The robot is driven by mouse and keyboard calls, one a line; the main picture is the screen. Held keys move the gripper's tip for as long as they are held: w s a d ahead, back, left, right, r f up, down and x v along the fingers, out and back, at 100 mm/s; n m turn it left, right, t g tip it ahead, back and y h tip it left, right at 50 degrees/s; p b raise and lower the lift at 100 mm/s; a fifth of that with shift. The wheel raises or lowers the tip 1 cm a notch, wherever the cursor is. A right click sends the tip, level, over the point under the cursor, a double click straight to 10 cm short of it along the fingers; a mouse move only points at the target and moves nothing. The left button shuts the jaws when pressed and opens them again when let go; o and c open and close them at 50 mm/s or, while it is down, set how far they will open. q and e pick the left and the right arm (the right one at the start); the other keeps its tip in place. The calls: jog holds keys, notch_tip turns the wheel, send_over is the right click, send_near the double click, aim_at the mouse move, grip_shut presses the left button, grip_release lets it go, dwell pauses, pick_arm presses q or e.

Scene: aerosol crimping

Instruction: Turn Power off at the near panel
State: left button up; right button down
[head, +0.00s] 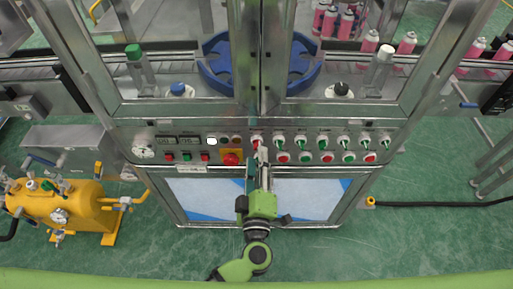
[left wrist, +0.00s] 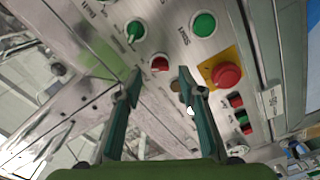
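The near control panel (head: 190,143) runs across the front of the machine, with knobs and buttons on it. My left gripper (head: 262,155) is in front of the panel, just below a red-marked knob (head: 257,139). In the left wrist view its two fingers (left wrist: 159,86) are apart with nothing between them. A red knob or button (left wrist: 160,63) shows just beyond the gap between the fingertips. I cannot tell whether the fingers touch it. I cannot read a Power label in either view. My right gripper is not in view.
A red emergency stop (head: 231,158) on a yellow plate is close left of the gripper. A row of red and green knobs (head: 323,143) extends to the right. A green START button (left wrist: 204,25) is close by. A yellow tank (head: 62,203) stands at the left.

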aim_at(257, 145)
pick_arm(q)
jog(key=w, duration=0.3)
jog(key=shift+w, duration=0.35)
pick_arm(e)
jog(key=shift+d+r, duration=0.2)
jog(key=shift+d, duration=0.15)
pick_arm(q)
grip_shut()
